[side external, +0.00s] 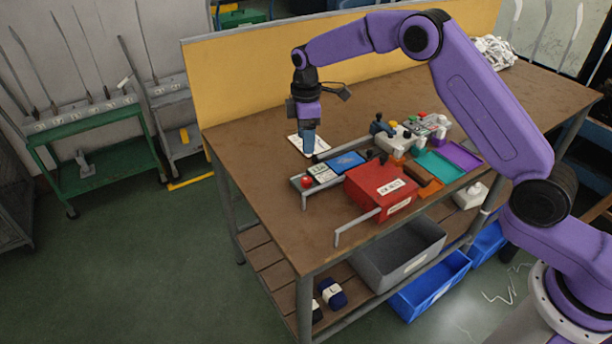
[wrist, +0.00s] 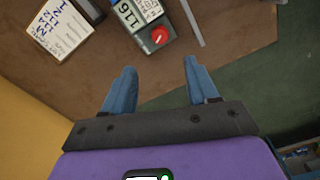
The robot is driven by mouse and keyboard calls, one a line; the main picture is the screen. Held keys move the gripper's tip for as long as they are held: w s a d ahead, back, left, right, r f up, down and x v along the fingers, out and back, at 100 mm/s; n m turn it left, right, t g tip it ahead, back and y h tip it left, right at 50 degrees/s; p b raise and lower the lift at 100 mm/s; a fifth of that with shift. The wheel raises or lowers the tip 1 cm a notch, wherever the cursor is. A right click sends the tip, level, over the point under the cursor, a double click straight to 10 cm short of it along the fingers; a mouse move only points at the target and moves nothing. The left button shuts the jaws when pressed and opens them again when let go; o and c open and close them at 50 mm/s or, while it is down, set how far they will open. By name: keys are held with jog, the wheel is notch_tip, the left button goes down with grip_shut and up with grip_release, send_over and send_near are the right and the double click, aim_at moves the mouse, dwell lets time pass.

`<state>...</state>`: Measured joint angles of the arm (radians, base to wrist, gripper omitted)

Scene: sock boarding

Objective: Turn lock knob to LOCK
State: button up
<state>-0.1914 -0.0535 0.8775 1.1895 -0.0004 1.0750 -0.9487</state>
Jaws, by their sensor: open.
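A small red round knob (side external: 305,182) sits on a small box at the left front end of the row of devices on the table. My gripper (side external: 308,152) points down over the back left of the table, near a white card, apart from the knob. In the wrist view my gripper (wrist: 159,70) has its two blue fingers spread, with nothing between them.
A white card with writing (wrist: 58,28) lies on the table. A red box (side external: 381,188), grey rails, a blue pad (side external: 346,161) and coloured trays stand right of the knob. A yellow panel (side external: 250,85) backs the table. Bare tabletop lies left of the knob.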

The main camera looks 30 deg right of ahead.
aim_at(306, 179)
notch_tip(306, 179, down, 13)
jog(key=shift+f, duration=0.1)
dwell(0.3)
jog(key=shift+c, duration=0.3)
jog(key=c, duration=1)
